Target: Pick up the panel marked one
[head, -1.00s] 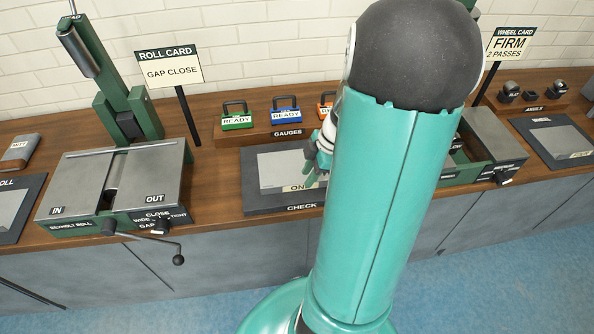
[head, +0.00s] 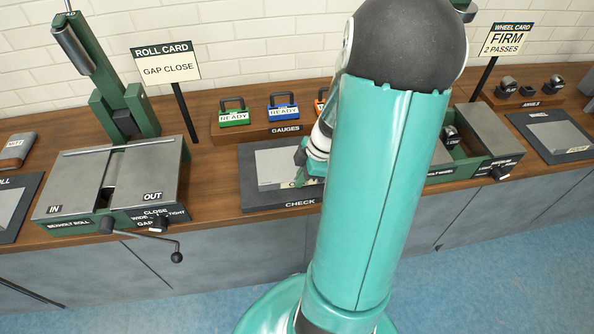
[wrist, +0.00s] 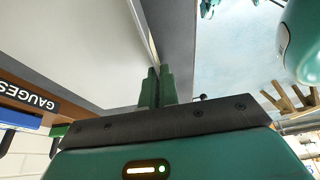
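A flat grey panel (head: 275,172) lies on the dark check mat (head: 262,204) at mid-bench in the head view; its label, partly legible as "ON" earlier, is now covered by my gripper. My gripper (head: 299,184) is low at the panel's front right part, partly hidden behind my arm. In the wrist view the panel (wrist: 70,45) fills the upper left. The green fingertips (wrist: 155,72) stand close together, and the panel's edge runs in between them. They look shut on this edge; the contact itself is barely visible.
A roll machine (head: 115,190) with a crank stands left of the mat, and a wheel machine (head: 478,140) stands right. A gauge rack (head: 262,136) with colored gauges sits behind the mat; it shows in the wrist view too. Anvils (head: 528,90) and another mat lie far right.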

